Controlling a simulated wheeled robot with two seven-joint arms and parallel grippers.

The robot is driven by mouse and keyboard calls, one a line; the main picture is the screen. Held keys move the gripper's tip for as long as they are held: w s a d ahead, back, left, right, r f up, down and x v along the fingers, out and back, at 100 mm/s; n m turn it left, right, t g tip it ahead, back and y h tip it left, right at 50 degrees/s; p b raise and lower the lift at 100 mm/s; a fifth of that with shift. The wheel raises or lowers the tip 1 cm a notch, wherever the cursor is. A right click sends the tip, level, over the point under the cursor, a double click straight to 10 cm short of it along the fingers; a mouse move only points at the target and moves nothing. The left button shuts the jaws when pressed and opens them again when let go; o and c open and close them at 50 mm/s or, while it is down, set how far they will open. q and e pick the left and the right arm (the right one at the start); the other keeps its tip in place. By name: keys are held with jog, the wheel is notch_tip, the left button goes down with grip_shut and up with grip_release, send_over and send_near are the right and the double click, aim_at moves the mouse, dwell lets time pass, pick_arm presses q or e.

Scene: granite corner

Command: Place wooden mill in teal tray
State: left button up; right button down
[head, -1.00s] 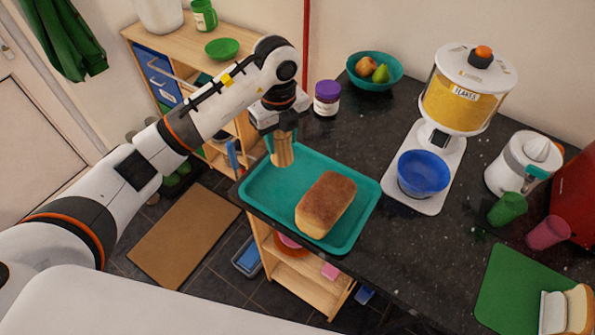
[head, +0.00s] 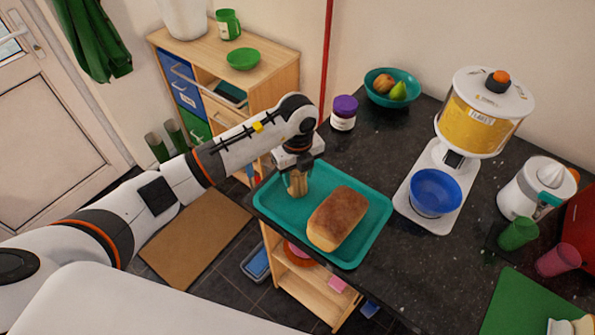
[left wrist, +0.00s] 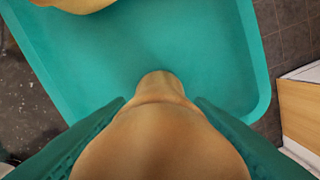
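The wooden mill (head: 297,184) is upright between the fingers of my left gripper (head: 296,178), over the back-left part of the teal tray (head: 345,261). In the left wrist view the mill (left wrist: 160,135) fills the lower middle, with a teal finger on each side. Its far end shows against the tray floor (left wrist: 175,40); I cannot tell whether it touches. A brown loaf of bread (head: 338,217) lies in the tray, to the right of the mill. Its edge also shows at the top of the left wrist view. My right gripper is not in view.
A jar with a purple lid (head: 343,113) and a teal fruit bowl (head: 393,88) stand behind the tray. The flakes dispenser (head: 481,115) with a blue bowl (head: 435,192) stands to the right. The tray's left end is at the counter edge. Free tray floor lies around the mill.

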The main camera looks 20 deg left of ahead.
pick_arm(q)
jog(key=shift+o, duration=1.6)
jog(key=shift+r, duration=0.45)
notch_tip(320, 180, up, 10)
jog(key=b, duration=0.2)
jog(key=shift+b, duration=0.35)
jog(key=shift+r, duration=0.75)
